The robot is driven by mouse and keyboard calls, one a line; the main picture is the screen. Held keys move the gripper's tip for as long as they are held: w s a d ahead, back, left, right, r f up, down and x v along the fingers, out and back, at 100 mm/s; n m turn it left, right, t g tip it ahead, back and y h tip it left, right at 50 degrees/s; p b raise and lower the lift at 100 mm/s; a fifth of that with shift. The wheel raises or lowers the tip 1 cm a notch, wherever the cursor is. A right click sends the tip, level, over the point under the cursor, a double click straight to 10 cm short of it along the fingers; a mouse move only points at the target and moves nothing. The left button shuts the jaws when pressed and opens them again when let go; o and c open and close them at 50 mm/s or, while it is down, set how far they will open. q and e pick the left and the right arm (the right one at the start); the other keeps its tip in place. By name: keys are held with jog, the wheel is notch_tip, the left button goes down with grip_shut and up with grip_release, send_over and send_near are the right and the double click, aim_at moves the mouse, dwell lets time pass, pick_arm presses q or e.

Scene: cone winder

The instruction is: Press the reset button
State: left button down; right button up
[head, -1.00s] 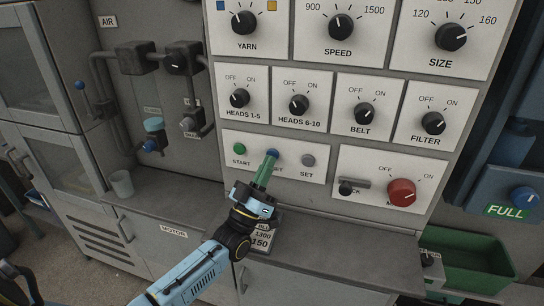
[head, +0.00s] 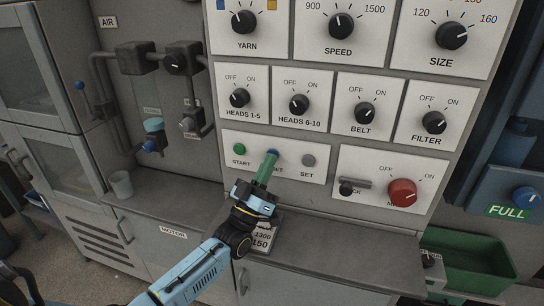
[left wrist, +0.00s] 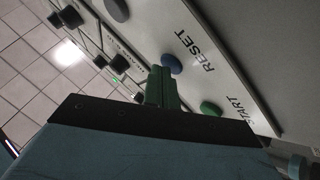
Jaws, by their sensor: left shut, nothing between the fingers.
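The blue reset button (head: 274,152) is the middle one of the three on the white START/RESET/SET plate. In the left wrist view the blue button (left wrist: 172,63) sits beside the RESET label. My left gripper (head: 268,163) has its green fingers shut and empty, with the tips over the lower part of the button in the head view. In the left wrist view the fingertips (left wrist: 161,72) are right beside the button. I cannot tell whether they touch it. The fingers hide part of the RESET label in the head view. My right gripper is not in view.
The green START button (head: 239,149) is left of the fingers and the grey SET button (head: 308,160) is right. A red knob (head: 402,192) is farther right. A grey counter (head: 320,265) runs below the panel, with a cup (head: 121,184) on the left.

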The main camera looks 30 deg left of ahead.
pick_arm(q)
jog(key=shift+s, duration=0.1)
jog(key=shift+s+d+p, duration=0.2)
jog(key=shift+s+p, duration=0.3)
jog(key=shift+s, duration=0.2)
jog(key=shift+s, duration=0.1)
jog(key=s+p, duration=0.1)
jog(key=s, duration=0.1)
jog(key=s+d+p, duration=0.1)
jog(key=s, duration=0.1)
jog(key=shift+s+p, duration=0.3)
jog(key=shift+s, duration=0.05)
jog(key=shift+d, duration=0.1)
dwell(0.6)
